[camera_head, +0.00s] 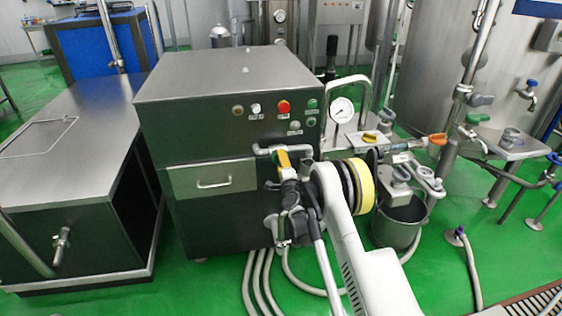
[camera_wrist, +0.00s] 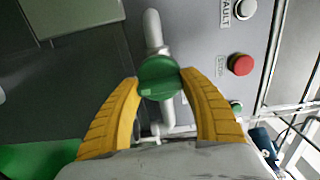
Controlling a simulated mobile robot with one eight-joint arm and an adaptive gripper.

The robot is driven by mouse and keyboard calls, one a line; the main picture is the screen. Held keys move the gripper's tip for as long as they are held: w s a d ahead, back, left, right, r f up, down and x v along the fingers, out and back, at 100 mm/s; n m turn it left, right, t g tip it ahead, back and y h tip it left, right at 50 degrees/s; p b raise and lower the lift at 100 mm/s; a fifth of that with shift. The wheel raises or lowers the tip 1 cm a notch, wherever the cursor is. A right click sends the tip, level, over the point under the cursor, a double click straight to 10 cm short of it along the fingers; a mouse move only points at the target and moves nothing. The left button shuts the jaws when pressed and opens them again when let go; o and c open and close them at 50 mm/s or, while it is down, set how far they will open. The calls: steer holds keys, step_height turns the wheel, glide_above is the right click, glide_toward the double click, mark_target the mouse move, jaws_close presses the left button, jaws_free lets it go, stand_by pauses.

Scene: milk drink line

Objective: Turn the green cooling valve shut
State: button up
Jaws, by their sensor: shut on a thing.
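The green cooling valve (camera_wrist: 160,77) shows as a round green handle in the middle of the wrist view. It sits on a pale pipe (camera_wrist: 153,28) that runs along the front of the dark cabinet. My gripper (camera_wrist: 160,88) has its two yellow fingers on either side of the green handle, shut on it. In the head view my gripper (camera_head: 283,160) is at the cabinet's front, near the pipe's elbow. The green handle is mostly hidden there by my gripper and arm. I cannot tell the valve's exact angle.
The dark steel cabinet (camera_head: 225,85) carries a red button (camera_head: 283,107) and a pressure gauge (camera_head: 342,110) stands beside it. An orange-handled valve (camera_head: 437,139) and a metal bucket (camera_head: 398,222) are to the right. Pale hoses (camera_head: 262,285) lie on the green floor below.

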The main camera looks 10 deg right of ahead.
stand_by(0.3)
steer(key=o, duration=1.2)
steer(key=s, duration=0.7)
steer(key=shift+s, duration=0.25)
